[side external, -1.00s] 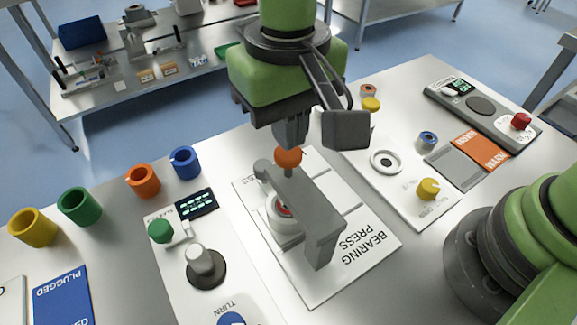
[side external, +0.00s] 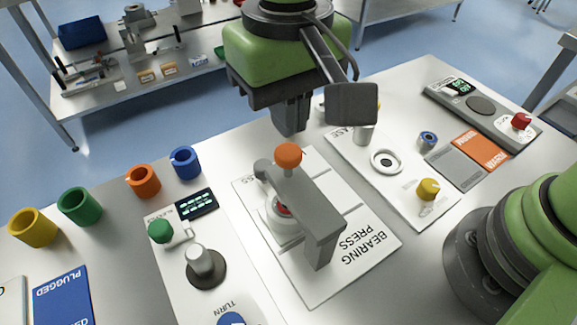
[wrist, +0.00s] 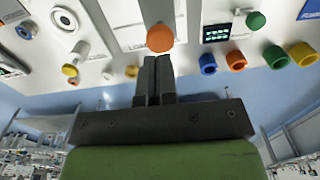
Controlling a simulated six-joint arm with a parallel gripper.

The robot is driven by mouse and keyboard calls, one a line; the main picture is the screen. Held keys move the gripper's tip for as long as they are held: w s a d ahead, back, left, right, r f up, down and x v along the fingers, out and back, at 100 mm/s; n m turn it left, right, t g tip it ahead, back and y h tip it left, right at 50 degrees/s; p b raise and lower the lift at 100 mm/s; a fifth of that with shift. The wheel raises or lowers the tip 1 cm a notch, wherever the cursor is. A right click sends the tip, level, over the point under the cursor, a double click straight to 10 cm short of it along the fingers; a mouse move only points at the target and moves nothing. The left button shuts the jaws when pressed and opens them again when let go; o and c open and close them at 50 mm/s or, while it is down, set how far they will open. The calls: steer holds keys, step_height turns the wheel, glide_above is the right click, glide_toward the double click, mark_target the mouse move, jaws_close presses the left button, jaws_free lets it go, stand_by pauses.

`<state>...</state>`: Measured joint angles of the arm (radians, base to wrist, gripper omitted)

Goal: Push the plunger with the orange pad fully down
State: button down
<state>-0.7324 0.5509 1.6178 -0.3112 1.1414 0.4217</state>
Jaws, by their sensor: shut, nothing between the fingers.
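The bearing press (side external: 315,212) is a grey arm-shaped frame on a white plate labelled BEARING PRESS. Its plunger stands upright with a round orange pad (side external: 288,155) on top, and a short length of stem (side external: 288,172) shows between pad and frame. A red part (side external: 284,209) shows under the frame, partly hidden. My gripper (side external: 291,132) is shut and empty, pointing down, just behind and above the pad in the side view. In the wrist view the orange pad (wrist: 160,38) is just beyond the closed fingertips (wrist: 155,58). A small gap appears between them.
Left of the press are a panel with a green knob (side external: 160,231) and a grey knob (side external: 200,260), and several coloured rings, such as the blue one (side external: 185,162). Right are a white ring (side external: 387,161) and a yellow knob (side external: 428,189).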

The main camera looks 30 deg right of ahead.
step_height(320, 180, up, 5)
steer(key=shift+f, duration=0.1)
stand_by(0.3)
steer(key=shift+d, duration=0.1)
steer(key=s+d+r+m+t, duration=0.1)
steer(key=s+d+r+t, duration=0.1)
steer(key=d, duration=0.4)
steer(key=s+d+r+m+t+y, duration=0.1)
steer(key=s+d+r+t, duration=0.1)
steer(key=s+d, duration=0.3)
steer(key=s+d+r+m+t+y, duration=0.1)
steer(key=s+d+r+m+t, duration=0.1)
steer(key=d, duration=0.6)
steer(key=shift+s+d+r+t, duration=0.3)
steer(key=shift+s+t, duration=0.3)
steer(key=shift+s, duration=0.25)
